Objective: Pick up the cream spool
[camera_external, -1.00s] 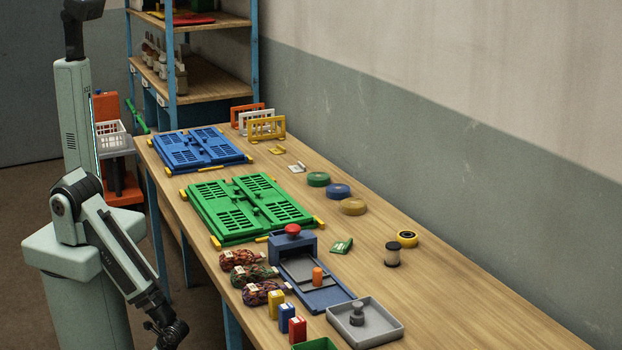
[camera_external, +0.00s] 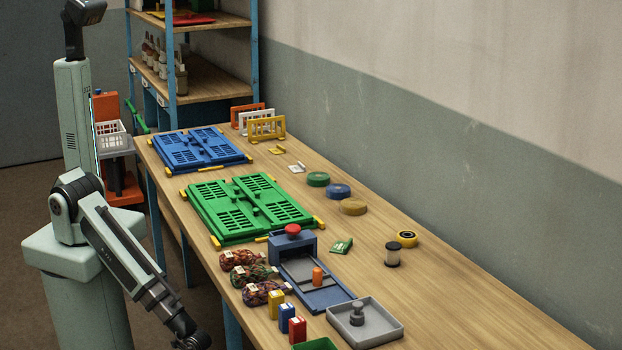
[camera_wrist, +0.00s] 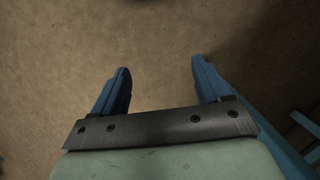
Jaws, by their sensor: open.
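The cream spool (camera_external: 392,256) stands upright on the right part of the wooden table, with a dark top and a pale body. It is close in front of a yellow-and-black roll (camera_external: 407,239). My gripper (camera_wrist: 160,72) is open and empty in the wrist view, with its two blue fingers apart over bare brown floor. In the external view my arm hangs at the lower left beside the table, far from the spool, and the gripper's fingers are below the picture's edge. The spool is not in the wrist view.
A blue press (camera_external: 292,245), a grey tray (camera_external: 386,328), small boxes (camera_external: 297,331) and yarn bundles (camera_external: 262,292) stand between my arm and the spool. A green packet (camera_external: 342,245) lies left of the spool. The table right of the spool is clear.

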